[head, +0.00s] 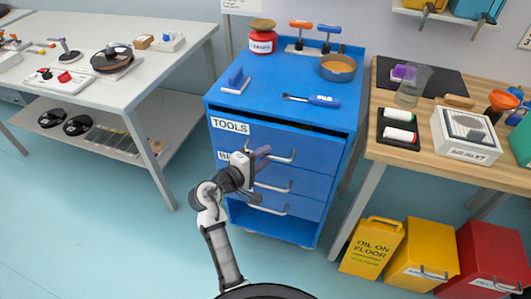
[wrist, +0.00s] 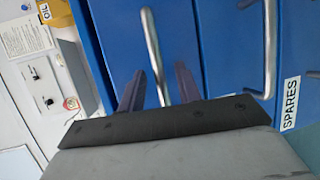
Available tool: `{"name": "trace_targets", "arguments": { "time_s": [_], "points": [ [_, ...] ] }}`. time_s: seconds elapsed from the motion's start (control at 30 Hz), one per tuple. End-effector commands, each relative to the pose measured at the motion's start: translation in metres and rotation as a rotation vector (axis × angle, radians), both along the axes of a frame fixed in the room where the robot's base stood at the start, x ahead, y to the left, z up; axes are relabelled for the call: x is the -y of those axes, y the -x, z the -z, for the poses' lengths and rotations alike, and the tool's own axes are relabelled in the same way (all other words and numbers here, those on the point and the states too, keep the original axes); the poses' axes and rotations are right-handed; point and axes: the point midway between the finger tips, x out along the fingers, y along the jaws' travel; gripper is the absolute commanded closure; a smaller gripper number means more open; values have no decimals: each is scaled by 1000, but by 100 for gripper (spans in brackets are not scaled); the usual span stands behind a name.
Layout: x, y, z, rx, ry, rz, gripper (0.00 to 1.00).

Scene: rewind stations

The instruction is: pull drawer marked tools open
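The blue cabinet (head: 330,163) stands in the middle of the head view with a stack of drawers. My gripper (head: 263,152) is at the left end of this handle. In the wrist view, a handle (wrist: 150,45) runs between the fingers of my gripper (wrist: 159,85), which is open with gaps on both sides. A neighbouring drawer there has a SPARES label (wrist: 290,102).
Lower handles (head: 273,187) sit just beneath. The cabinet top holds a blue-handled tool (head: 322,100), a round pan (head: 338,68) and a red jar (head: 262,42). Yellow bins (head: 372,247) stand at the right. The floor left of my arm is clear.

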Motion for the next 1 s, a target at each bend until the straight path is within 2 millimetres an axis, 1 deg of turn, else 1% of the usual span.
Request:
{"name": "trace_targets", "arguments": {
  "time_s": [0.1,0.2,0.47,0.73,1.0],
  "points": [
    [7,-8,1,1,-1,0,66],
    [9,-11,2,1,-1,-2,66],
    [10,-12,3,1,-1,-2,66],
    [10,-12,3,1,-1,-2,100],
    [10,-12,3,1,-1,-2,100]
  ]
}}
